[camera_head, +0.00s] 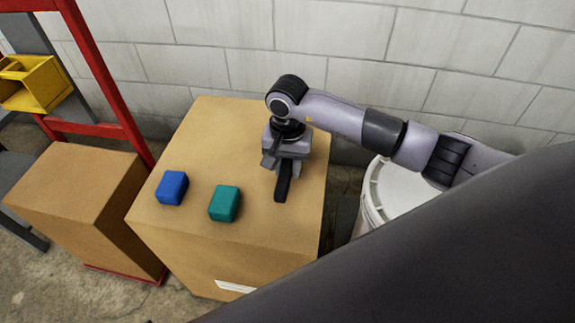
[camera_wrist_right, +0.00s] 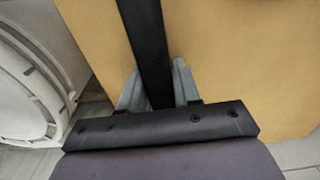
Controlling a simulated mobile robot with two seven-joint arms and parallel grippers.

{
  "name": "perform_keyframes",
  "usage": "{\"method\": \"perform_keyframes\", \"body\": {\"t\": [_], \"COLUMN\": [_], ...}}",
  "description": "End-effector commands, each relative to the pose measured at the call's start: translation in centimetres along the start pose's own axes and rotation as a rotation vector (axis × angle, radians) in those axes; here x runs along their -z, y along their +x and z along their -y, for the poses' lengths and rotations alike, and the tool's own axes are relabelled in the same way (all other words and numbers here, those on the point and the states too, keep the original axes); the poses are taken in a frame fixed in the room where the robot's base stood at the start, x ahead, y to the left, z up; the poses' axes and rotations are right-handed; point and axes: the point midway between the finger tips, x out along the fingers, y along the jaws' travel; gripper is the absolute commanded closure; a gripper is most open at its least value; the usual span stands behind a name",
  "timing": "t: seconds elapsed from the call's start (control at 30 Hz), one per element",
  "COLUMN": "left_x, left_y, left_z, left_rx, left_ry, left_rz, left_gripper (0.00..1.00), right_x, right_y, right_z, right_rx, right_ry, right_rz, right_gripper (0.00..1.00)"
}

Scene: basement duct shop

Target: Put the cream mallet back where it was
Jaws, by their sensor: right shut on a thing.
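My right gripper (camera_head: 281,163) is over the large cardboard box (camera_head: 262,245), pointing down near its right side. It is shut on a long black handle (camera_head: 283,187), which also shows between the fingers in the wrist view (camera_wrist_right: 146,45). The handle reaches past the fingers toward the front of the box. I see no cream mallet head in either view; whether this handle belongs to the cream mallet cannot be told. I cannot tell whether the handle touches the box top. My left gripper is not in view.
A blue block (camera_head: 171,188) and a teal block (camera_head: 224,203) sit on the box top, left of the gripper. A white bucket (camera_head: 395,190) stands to the right. A smaller box (camera_head: 75,195) and a red rack (camera_head: 100,70) with a yellow bin (camera_head: 38,88) are left.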

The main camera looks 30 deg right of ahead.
Motion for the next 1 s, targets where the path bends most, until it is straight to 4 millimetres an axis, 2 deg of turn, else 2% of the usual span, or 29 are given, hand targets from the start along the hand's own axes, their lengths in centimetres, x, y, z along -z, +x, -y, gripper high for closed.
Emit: {"method": "perform_keyframes", "body": {"t": [0.23, 0.27, 0.3, 0.33, 0.6, 0.73, 0.87, 1.0], "left_x": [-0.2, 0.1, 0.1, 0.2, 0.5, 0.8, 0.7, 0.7], "left_y": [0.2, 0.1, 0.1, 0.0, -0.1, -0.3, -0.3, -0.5], "left_z": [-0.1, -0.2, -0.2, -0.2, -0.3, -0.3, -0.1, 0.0], "left_rx": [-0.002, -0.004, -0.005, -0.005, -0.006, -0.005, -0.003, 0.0], "left_ry": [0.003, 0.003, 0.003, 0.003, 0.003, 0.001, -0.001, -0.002], "left_rz": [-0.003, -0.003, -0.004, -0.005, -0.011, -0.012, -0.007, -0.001], "left_gripper": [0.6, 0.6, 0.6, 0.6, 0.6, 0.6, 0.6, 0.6], "right_x": [0.1, 0.0, 0.0, 0.0, 0.0, 0.1, 0.2, 0.2], "right_y": [0.3, 0.2, 0.2, 0.2, 0.1, -0.6, -2.9, -6.1], "right_z": [0.0, 0.0, 0.0, 0.0, 0.0, 0.0, 0.0, 0.0], "right_rx": [0.001, -0.001, -0.001, -0.001, -0.001, 0.001, 0.001, 0.003], "right_ry": [-0.001, -0.001, -0.001, -0.001, 0.0, 0.0, -0.001, 0.0], "right_rz": [-0.002, 0.0, 0.0, 0.0, 0.0, -0.001, -0.005, -0.005], "right_gripper": [1.0, 0.58, 0.45, 0.42, 0.42, 0.42, 0.42, 0.42]}}
